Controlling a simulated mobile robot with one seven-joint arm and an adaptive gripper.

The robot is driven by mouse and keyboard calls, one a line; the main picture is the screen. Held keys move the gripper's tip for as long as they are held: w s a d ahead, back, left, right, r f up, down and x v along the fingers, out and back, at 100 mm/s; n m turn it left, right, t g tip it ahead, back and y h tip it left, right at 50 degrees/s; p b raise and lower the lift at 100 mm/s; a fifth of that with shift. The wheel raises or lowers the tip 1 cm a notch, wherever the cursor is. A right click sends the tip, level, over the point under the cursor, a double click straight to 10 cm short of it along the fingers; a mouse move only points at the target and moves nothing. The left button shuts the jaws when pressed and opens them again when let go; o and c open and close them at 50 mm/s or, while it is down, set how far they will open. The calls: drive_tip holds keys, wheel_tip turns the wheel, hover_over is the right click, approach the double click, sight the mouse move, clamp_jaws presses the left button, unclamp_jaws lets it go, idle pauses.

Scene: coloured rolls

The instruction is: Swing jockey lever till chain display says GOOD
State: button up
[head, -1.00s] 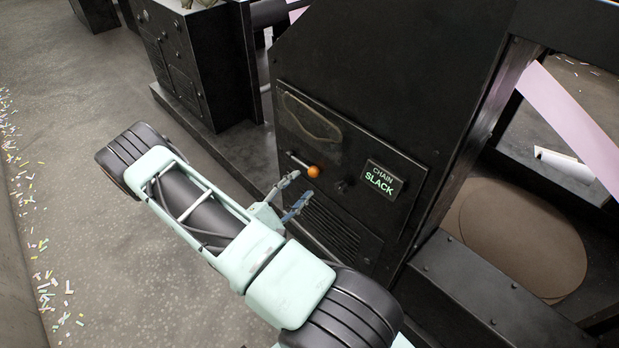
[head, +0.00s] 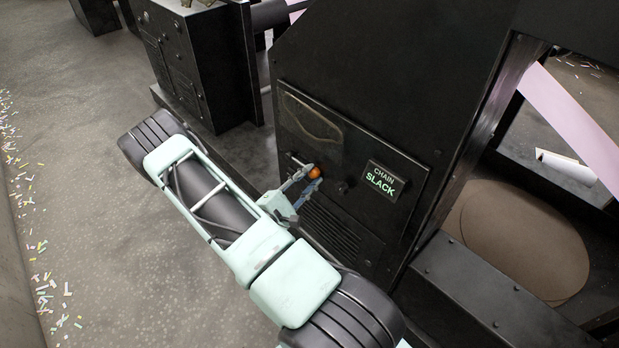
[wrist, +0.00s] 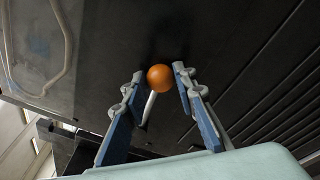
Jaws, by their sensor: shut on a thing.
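The jockey lever's orange ball knob (head: 314,172) stands out from the dark machine panel, and its pale rod (head: 296,161) runs up and left from it. My gripper (head: 308,176) is at the knob, shut on it. In the wrist view the knob (wrist: 160,78) sits between the two fingertips of my gripper (wrist: 159,76), with the lever's rod (wrist: 149,108) running down between the fingers. The chain display (head: 382,180), to the right of the lever, reads "CHAIN SLACK" in green letters.
A window with a chain outline (head: 311,118) is above the lever, and a slotted vent (head: 332,228) below it. A small dark knob (head: 343,187) sits between lever and display. Open floor (head: 90,190) with paper scraps lies left.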

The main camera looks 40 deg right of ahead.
clamp_jaws()
drive_tip(key=shift+r, duration=0.1)
drive_tip(key=shift+w+r+p, duration=0.15)
drive_tip(key=shift+r+p, duration=0.25)
drive_tip(key=shift+r, duration=0.1)
drive_tip(key=o, duration=1)
unclamp_jaws()
drive_tip(key=shift+c, duration=0.2)
drive_tip(key=shift+f, duration=0.1)
drive_tip(key=v, duration=1.2)
